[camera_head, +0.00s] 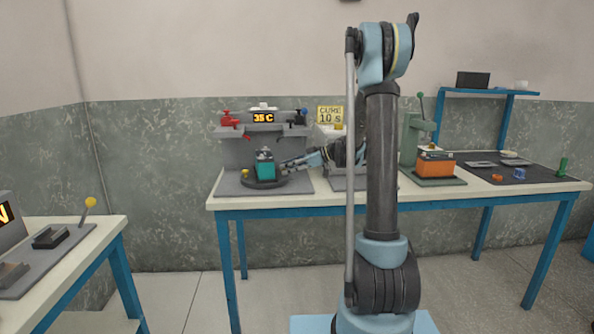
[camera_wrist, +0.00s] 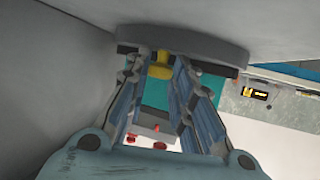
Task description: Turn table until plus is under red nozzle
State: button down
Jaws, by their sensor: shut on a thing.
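The dark round turntable (camera_head: 265,183) stands on the grey station at the left of the long table. The red nozzle (camera_head: 230,119) is above and left of the battery. My gripper (camera_head: 285,167) reaches in from the right at the turntable's edge. In the wrist view, my gripper (camera_wrist: 161,68) is shut on a yellow peg (camera_wrist: 160,66) beside the turntable's rim (camera_wrist: 190,42).
A yellow knob (camera_head: 245,173) shows left of the battery. A green press (camera_head: 412,140) with an orange block (camera_head: 435,164) stands farther right. A second table (camera_head: 108,236) is at the left.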

dwell(0.3)
jog(key=c, duration=1.4)
grip_release()
jog(key=v, duration=1.2)
jog(key=shift+w, duration=0.1)
